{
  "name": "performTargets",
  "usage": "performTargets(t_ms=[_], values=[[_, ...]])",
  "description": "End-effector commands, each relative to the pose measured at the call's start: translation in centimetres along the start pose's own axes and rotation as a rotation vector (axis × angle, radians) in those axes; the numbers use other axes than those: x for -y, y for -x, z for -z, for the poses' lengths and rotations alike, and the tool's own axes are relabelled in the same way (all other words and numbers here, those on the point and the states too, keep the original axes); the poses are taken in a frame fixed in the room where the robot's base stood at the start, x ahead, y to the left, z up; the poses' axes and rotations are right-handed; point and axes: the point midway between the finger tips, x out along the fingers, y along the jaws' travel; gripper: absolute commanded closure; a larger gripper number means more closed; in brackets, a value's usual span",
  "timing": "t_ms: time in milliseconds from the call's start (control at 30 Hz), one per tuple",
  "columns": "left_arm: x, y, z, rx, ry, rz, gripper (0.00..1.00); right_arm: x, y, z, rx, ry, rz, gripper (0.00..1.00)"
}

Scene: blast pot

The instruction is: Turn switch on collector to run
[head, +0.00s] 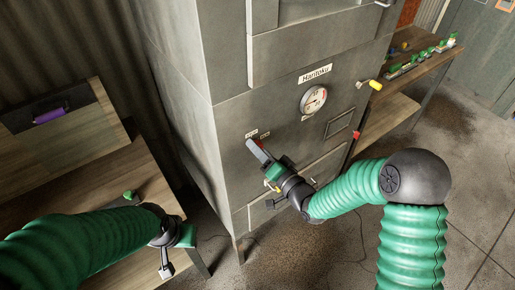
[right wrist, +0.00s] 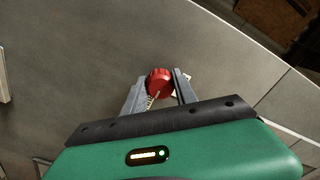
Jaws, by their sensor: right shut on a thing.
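The collector (head: 232,115) is a tall grey metal cabinet in the middle of the head view. Its switch is a red round knob (right wrist: 159,80) on the grey front panel, seen between the fingers in the right wrist view. My right gripper (right wrist: 160,77) is shut on the knob, one finger on each side. In the head view the right gripper (head: 258,150) reaches the panel below two small labels and mostly hides the knob. Which position the switch points to cannot be read. My left gripper (head: 165,268) is low at the left, away from the collector, its jaws unclear.
A round gauge (head: 314,99) and a yellow-ended handle (head: 375,85) are on the collector's front, right of the switch. A wooden bench (head: 115,170) stands at the left. Another bench (head: 420,62) with green-and-white items is at the right. Concrete floor is open at right.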

Motion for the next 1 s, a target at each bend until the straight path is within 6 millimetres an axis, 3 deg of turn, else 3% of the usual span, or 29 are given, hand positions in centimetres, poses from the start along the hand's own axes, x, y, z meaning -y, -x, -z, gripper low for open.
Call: performTargets(t_ms=[167, 200, 333, 633, 733, 867, 1000], values=[[0.0, -0.1, 0.0, 0.000, 0.000, 0.000, 0.64, -0.4, 0.2, -0.4, 0.008, -0.004, -0.011, 1.00], [0.0, -0.1, 0.0, 0.000, 0.000, 0.000, 0.64, -0.4, 0.2, -0.3, 0.007, -0.004, -0.010, 0.61], [0.0, -0.1, 0.0, 0.000, 0.000, 0.000, 0.64, -0.3, 0.1, -0.2, 0.005, -0.002, -0.008, 0.45], [0.0, 0.0, 0.0, 0.000, 0.000, 0.000, 0.64, -0.1, 0.2, -0.1, 0.002, 0.000, -0.004, 0.45], [0.0, -0.2, -0.1, 0.000, 0.000, 0.000, 0.64, -0.2, 1.0, -0.1, 0.002, 0.000, -0.005, 0.45], [0.0, -0.6, -0.1, 0.000, 0.000, 0.000, 0.64, -0.4, 3.8, -0.1, 0.001, 0.000, -0.007, 0.45], [0.0, -1.2, -0.3, 0.000, 0.000, 0.000, 0.64, -0.4, 8.0, -0.1, 0.001, -0.001, -0.008, 0.45]])
